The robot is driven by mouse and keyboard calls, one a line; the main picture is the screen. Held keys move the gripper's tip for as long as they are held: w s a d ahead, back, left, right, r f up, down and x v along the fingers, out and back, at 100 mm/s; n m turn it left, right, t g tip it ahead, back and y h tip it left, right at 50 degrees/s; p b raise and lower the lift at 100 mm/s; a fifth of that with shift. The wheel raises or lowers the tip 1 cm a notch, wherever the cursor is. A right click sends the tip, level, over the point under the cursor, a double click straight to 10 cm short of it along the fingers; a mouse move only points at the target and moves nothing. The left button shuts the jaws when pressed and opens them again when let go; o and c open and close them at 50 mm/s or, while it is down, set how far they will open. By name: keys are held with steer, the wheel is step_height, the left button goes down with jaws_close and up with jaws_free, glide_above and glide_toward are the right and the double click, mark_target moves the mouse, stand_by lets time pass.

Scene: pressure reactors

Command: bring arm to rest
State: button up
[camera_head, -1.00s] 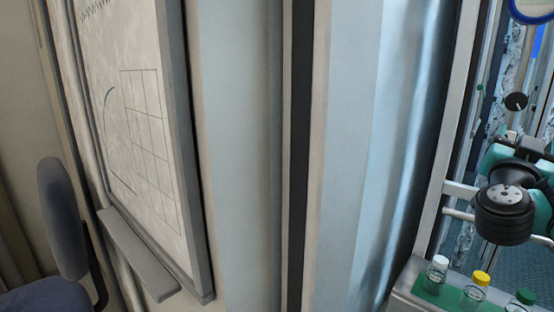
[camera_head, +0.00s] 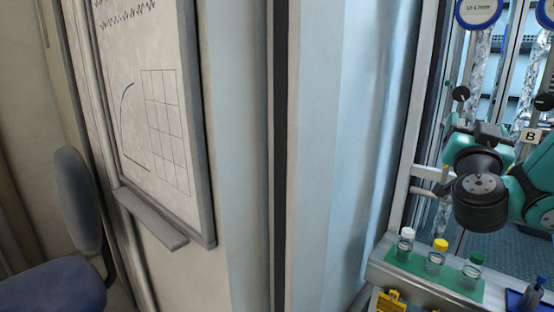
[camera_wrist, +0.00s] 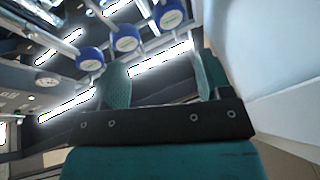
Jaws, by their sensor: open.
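My arm, teal and black, is folded at the right edge of the head view, in front of the reactor frame. My gripper (camera_wrist: 161,62) shows in the wrist view with its two teal fingers spread apart and nothing between them. It points up toward several round blue-rimmed gauges (camera_wrist: 126,39) and bright ceiling lights. My gripper's fingers cannot be made out in the head view.
A shelf below my arm bears a green mat (camera_head: 412,263) with bottles capped white (camera_head: 407,234), yellow (camera_head: 440,244) and green (camera_head: 476,257). A blue-rimmed gauge (camera_head: 478,10) hangs above. A whiteboard (camera_head: 158,110) and chair (camera_head: 78,200) stand left.

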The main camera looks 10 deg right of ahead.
steer(key=w+a+r+n+t+y+p, duration=0.2)
steer(key=w+a+n+t+y, duration=0.15)
steer(key=a+n+y, duration=0.8)
steer(key=s+a+f+n+g+y+p, duration=0.1)
steer(key=s+a+n+g+y, duration=0.1)
steer(key=a+g+y, duration=0.35)
steer(key=s+a+f+n+g+y+p, duration=0.1)
steer(key=s+a+n+g+y, duration=0.1)
steer(key=a+y, duration=0.65)
steer(key=s+a+f+n+g+h+p, duration=0.2)
steer(key=s+a+f+g+h, duration=0.15)
steer(key=s+a+g, duration=0.55)
steer(key=s+d+f+g+h+p, duration=0.1)
steer(key=s+d+f+g+h, duration=0.1)
steer(key=s, duration=0.9)
steer(key=d+g+h, duration=0.1)
steer(key=d+g, duration=0.1)
steer(key=d, duration=0.1)
steer(key=shift+s+d+f+m+g+h+p, duration=0.2)
steer(key=shift+s+f+m+g+h+p, duration=0.1)
steer(key=shift+s+m+p, duration=0.1)
